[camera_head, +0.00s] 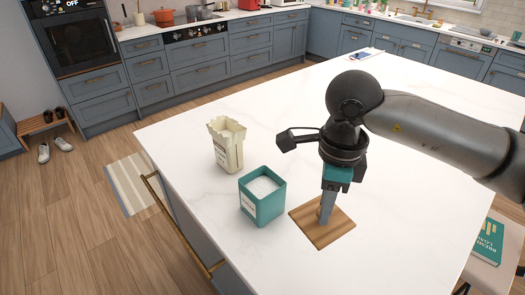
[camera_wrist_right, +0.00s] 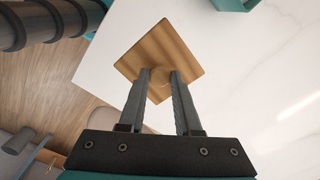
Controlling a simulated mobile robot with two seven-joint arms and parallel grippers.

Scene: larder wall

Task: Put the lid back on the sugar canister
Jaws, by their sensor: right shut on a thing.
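The teal square sugar canister (camera_head: 268,209) stands open on the white island top, with white contents showing inside and a pale label on its side. The square wooden lid (camera_head: 341,226) is to the right of the canister, apart from it. My right gripper (camera_head: 325,219) points down over the lid and is shut on its round knob. The right wrist view shows the lid (camera_wrist_right: 150,48) with its knob between the fingertips (camera_wrist_right: 159,76). I cannot tell whether the lid touches the worktop. My left gripper is not in view.
A cream paper bag (camera_head: 229,150) with an open top stands behind and left of the canister. The white island top (camera_head: 430,150) is clear around them. A teal book (camera_head: 487,241) lies on a seat at the right. A brass rail (camera_head: 175,222) runs along the island's left side.

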